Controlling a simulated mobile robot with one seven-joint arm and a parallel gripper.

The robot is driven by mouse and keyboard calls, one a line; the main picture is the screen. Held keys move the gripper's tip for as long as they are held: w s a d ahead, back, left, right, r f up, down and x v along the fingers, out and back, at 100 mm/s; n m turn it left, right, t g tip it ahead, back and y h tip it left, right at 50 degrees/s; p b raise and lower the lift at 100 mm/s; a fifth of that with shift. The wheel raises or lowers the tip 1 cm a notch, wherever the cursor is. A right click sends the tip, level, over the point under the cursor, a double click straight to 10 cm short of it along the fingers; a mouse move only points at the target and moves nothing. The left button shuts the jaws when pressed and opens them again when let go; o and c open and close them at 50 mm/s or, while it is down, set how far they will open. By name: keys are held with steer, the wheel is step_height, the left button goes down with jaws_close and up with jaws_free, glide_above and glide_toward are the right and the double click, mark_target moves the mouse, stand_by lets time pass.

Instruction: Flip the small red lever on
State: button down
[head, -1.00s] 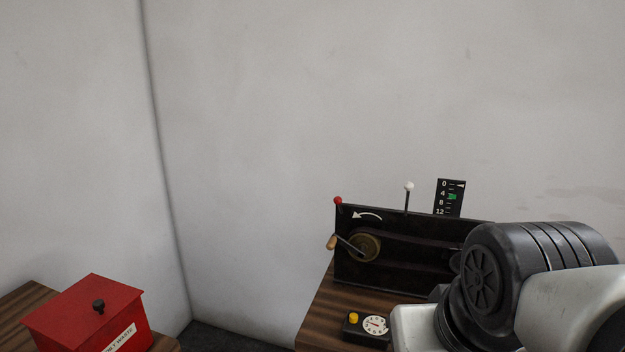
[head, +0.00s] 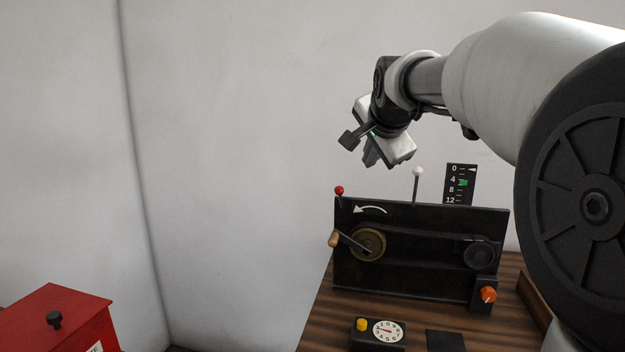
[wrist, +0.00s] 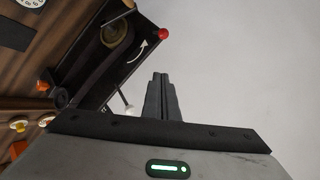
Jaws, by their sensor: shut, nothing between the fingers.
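The small red lever (head: 339,190) is a short stem with a red ball on the top left corner of the black belt machine (head: 420,222). Its red ball (wrist: 163,34) also shows in the wrist view, at the upper middle, beyond my fingertips. My gripper (head: 368,160) hangs above the machine, up and to the right of the red lever, apart from it. In the wrist view my gripper (wrist: 159,77) has its fingers together with nothing between them.
A taller white-knobbed lever (head: 417,172) stands right of the red one. A scale plate (head: 459,184), a hand crank (head: 348,241), an orange knob (head: 488,294) and a dial box (head: 377,333) are nearby. A red box (head: 52,315) stands at lower left.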

mark_target(340, 198)
steer(key=w+a+f, duration=0.3)
steer(key=w+f, duration=0.4)
steer(key=shift+f+b, duration=0.25)
steer(key=shift+b, duration=0.1)
steer(key=shift+w, duration=0.1)
steer(key=shift+s+a+f+b, duration=0.2)
steer(key=shift+s+f+b, duration=0.6)
steer(key=shift+b, duration=0.45)
steer(key=shift+r, duration=0.1)
